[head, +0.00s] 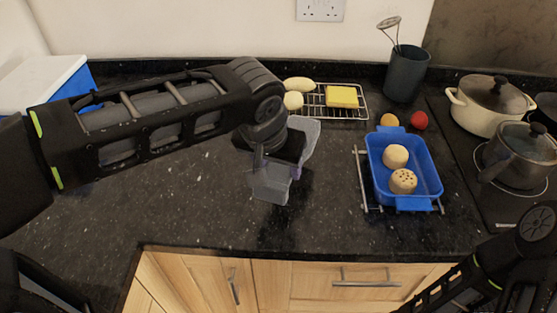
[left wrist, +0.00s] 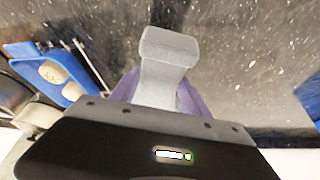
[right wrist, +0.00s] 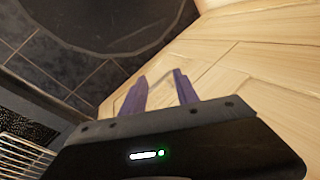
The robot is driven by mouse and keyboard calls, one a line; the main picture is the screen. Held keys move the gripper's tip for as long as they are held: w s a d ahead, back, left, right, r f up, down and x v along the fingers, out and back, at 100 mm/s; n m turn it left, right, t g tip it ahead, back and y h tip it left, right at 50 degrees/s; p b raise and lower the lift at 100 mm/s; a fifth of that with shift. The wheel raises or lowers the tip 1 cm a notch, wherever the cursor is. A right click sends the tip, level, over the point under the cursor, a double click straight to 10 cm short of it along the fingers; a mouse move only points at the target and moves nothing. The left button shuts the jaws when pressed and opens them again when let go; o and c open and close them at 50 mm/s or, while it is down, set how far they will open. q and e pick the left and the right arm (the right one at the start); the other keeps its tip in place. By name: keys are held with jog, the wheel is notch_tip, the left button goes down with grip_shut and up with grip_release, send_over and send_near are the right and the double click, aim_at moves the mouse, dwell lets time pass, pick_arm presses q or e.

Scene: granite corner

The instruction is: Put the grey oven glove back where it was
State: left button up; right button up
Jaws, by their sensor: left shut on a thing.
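The grey oven glove (head: 271,187) is in my left gripper (head: 277,165), which is shut on it over the dark granite worktop, left of the blue dish. Parts of the glove show on both sides of the gripper in the head view. In the left wrist view the glove (left wrist: 166,62) stands out between the purple fingers of the left gripper (left wrist: 157,92). Whether the glove touches the worktop I cannot tell. My right gripper (right wrist: 160,90) shows in the right wrist view with its purple fingers apart and nothing between them, in front of the wooden cupboard fronts.
The blue dish (head: 433,184) with two round buns stands on a wire rack. A wire rack (head: 315,107) with a yellow sponge-like block is behind. A utensil pot (head: 406,74), red and orange balls, and pans on the hob are at right.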

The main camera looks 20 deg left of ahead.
pick_arm(q)
notch_tip(320, 180, down, 6)
jog(key=b, duration=0.4)
jog(key=shift+f, duration=0.1)
jog(key=o, duration=1.6)
jog(key=shift+o, duration=0.5)
jog(key=o, duration=0.4)
